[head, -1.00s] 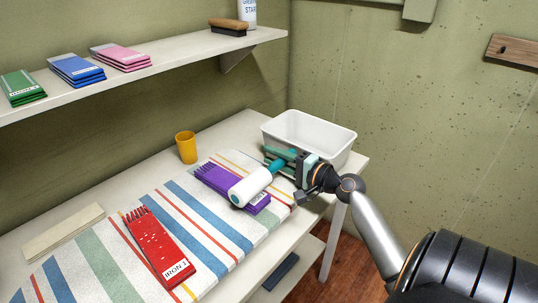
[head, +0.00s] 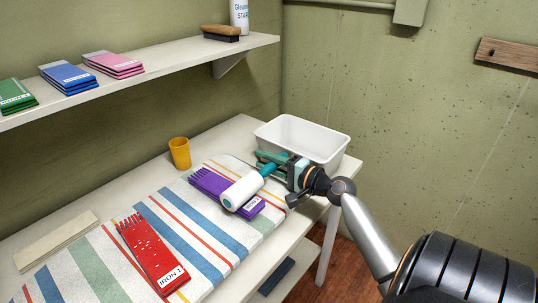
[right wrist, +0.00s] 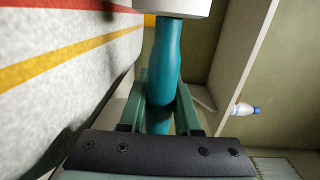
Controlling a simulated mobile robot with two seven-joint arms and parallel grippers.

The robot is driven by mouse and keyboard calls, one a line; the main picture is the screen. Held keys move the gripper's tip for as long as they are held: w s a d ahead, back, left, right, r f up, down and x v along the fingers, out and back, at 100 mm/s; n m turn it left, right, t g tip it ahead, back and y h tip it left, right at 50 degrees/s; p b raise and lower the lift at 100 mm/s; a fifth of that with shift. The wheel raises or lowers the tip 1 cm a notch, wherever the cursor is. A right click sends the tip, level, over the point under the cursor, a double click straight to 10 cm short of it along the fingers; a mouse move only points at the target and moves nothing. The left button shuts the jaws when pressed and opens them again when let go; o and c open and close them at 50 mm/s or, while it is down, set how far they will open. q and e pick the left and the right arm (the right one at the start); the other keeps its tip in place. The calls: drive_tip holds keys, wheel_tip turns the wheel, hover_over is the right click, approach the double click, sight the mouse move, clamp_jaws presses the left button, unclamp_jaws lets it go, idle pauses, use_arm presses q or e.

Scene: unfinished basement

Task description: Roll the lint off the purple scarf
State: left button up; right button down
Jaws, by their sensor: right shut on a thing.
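The purple scarf (head: 212,184) lies folded with its fringe to the left on the striped ironing pad (head: 188,208). The white lint roller (head: 243,190) lies over the scarf's middle and hides part of it; whether it touches the cloth I cannot tell. My right gripper (head: 274,167) is shut on the roller's teal handle, to the right of the scarf. In the right wrist view the teal handle (right wrist: 164,60) runs between the green fingers. Lint on the scarf is too small to make out. My left gripper is not in view.
A red scarf (head: 152,252) with white specks lies nearer on the pad. A yellow cup (head: 180,153) and a white bin (head: 275,130) stand behind. A pale board (head: 55,240) lies left. The shelf (head: 190,63) holds folded cloths, a brush (head: 222,34) and a bottle (head: 240,14).

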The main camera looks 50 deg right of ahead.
drive_tip(key=shift+w+a, duration=0.15)
drive_tip(key=shift+w, duration=1.15)
drive_tip(key=shift+w+a, duration=0.15)
drive_tip(key=shift+w, duration=1.1)
drive_tip(key=shift+w+a, duration=0.1)
drive_tip(key=shift+w, duration=1.15)
drive_tip(key=shift+w+a, duration=0.15)
drive_tip(key=shift+w, duration=0.85)
drive_tip(key=shift+w+a+b, duration=0.1)
drive_tip(key=shift+w+b, duration=0.25)
drive_tip(key=shift+w, duration=0.7)
drive_tip(key=shift+w+a+b, duration=0.15)
drive_tip(key=shift+w+b, duration=0.2)
drive_tip(key=shift+w, duration=0.75)
